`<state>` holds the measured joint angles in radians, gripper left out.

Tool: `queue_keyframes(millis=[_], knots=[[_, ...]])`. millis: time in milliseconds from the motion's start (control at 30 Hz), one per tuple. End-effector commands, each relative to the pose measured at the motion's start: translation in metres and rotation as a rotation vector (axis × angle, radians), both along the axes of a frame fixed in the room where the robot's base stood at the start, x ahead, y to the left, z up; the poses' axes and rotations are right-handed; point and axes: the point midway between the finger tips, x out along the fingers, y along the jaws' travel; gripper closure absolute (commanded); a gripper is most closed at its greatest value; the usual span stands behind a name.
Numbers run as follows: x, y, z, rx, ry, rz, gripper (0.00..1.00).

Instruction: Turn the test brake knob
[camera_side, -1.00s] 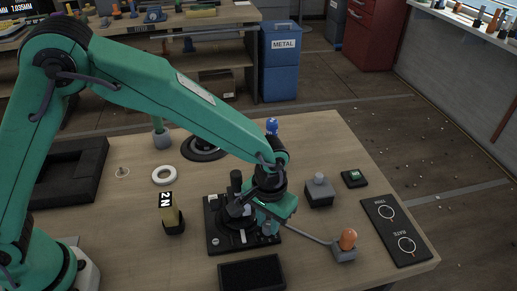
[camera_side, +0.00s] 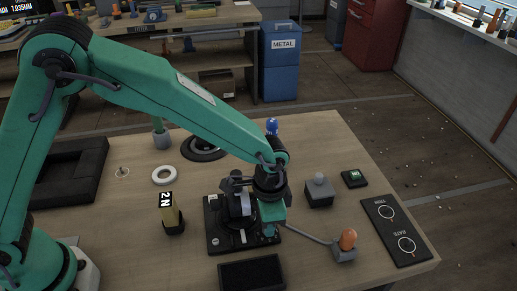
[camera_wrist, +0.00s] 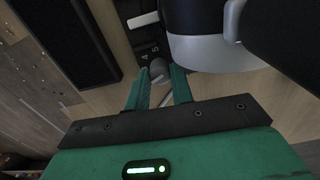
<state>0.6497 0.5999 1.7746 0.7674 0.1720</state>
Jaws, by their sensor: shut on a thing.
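The tester is a black base plate (camera_side: 217,240) on the wooden table, with dark and silver upright parts (camera_side: 240,205) on it. My gripper (camera_side: 268,231) points down over the plate's right side and hides most of what is beneath it. In the wrist view, the small grey rounded brake knob (camera_wrist: 158,68) sits between the tips of my two green fingers (camera_wrist: 160,84), which are shut on it. A dark dial strip with white figures (camera_wrist: 150,48) lies just beyond the knob. A large dark and silver part (camera_wrist: 205,45) stands close on the right.
A cable runs from the tester to an orange lamp (camera_side: 348,239). A black tray (camera_side: 252,274) lies in front.

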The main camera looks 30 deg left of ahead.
Motion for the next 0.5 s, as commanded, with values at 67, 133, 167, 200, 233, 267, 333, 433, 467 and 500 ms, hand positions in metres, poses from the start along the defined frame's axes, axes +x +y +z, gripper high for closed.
queue_keyframes(millis=[67, 133, 167, 200, 233, 267, 333, 433, 467, 500], knots=[[0.0003, 0.0, 0.0018, -0.001, -0.001, -0.012, 1.0], [0.0003, 0.0, 0.0019, -0.001, -0.001, -0.018, 1.0], [0.0003, 0.0, 0.0019, -0.001, -0.001, -0.02, 1.0], [0.0003, 0.0, 0.0019, -0.001, -0.001, -0.021, 1.0], [0.0003, 0.0, 0.0019, -0.001, -0.001, -0.021, 1.0], [0.0003, 0.0, 0.0019, -0.001, -0.001, -0.021, 1.0], [0.0003, 0.0, 0.002, -0.001, -0.001, -0.021, 1.0], [0.0003, 0.0, 0.002, -0.001, -0.001, -0.02, 1.0], [0.0003, 0.0, 0.002, -0.001, -0.001, -0.02, 1.0], [0.0003, 0.0, 0.002, -0.001, -0.001, -0.02, 0.73]])
